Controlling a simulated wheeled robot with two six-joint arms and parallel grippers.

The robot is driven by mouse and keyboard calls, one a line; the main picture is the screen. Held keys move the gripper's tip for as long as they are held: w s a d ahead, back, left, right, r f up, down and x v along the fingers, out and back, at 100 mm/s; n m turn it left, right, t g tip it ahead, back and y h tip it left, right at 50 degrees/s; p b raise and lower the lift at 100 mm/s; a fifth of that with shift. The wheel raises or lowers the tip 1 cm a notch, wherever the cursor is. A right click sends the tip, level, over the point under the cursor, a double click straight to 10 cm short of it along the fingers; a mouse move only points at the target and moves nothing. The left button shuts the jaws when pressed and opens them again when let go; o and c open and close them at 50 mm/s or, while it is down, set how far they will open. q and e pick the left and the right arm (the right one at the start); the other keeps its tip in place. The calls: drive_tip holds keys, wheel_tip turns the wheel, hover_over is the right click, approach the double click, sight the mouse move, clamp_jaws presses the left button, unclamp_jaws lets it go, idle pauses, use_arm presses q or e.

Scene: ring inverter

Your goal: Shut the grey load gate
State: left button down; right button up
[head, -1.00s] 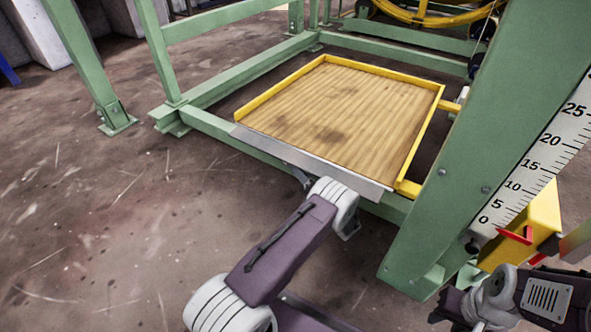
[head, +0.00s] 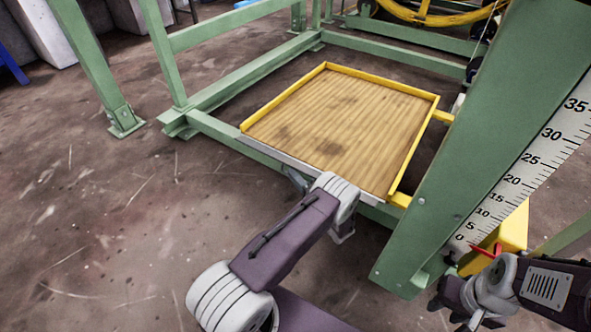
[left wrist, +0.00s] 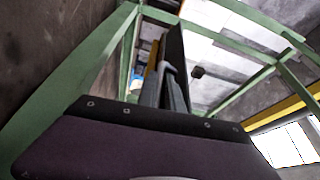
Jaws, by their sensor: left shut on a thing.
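The grey load gate (head: 320,170) is a thin metal strip along the near edge of the wooden platform (head: 335,120), which has a yellow rim on its other sides. The gate shows narrow, almost edge-on. My left gripper (head: 299,180) is at the near side of the gate, just below it, and partly hidden by my wrist. In the left wrist view its fingers (left wrist: 165,88) are closed together at a dark upright plate, seen from below. My right gripper (head: 462,300) is at the lower right beside the green post; its opening is unclear.
A green frame (head: 220,90) surrounds the platform. A broad slanted green post (head: 450,150) with a white number scale (head: 530,160) and a red pointer stands right. A yellow block (head: 515,228) is behind it.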

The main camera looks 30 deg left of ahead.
sight(296, 167)
use_arm(q)
wheel_tip(296, 167, up, 3)
drive_tip(key=m+h+p, duration=0.1)
drive_tip(key=m+p, duration=0.2)
drive_tip(key=p, duration=0.1)
drive_tip(key=shift+f, duration=0.1)
drive_tip(key=m+p, duration=0.1)
drive_tip(key=r+m+g+p, duration=0.1)
drive_tip(key=shift+w+r+m+h, duration=0.1)
drive_tip(key=shift+w+m+h, duration=0.05)
drive_tip(key=shift+m+h, duration=0.2)
drive_tip(key=shift+w+r+m+g+h+p, duration=0.4)
drive_tip(key=shift+m+g+p, duration=0.25)
drive_tip(key=shift+m, duration=0.2)
drive_tip(key=shift+w+d+r+m+g, duration=0.1)
drive_tip(key=shift+w+r+m+g, duration=0.25)
drive_tip(key=shift+m, duration=0.3)
drive_tip(key=shift+w+r+m+g, duration=0.15)
drive_tip(key=shift+m+g, duration=0.25)
drive_tip(key=shift+m, duration=0.25)
drive_tip(key=c, duration=1.8)
unclamp_jaws()
drive_tip(key=shift+o, duration=0.2)
drive_tip(key=shift+d+r, duration=0.1)
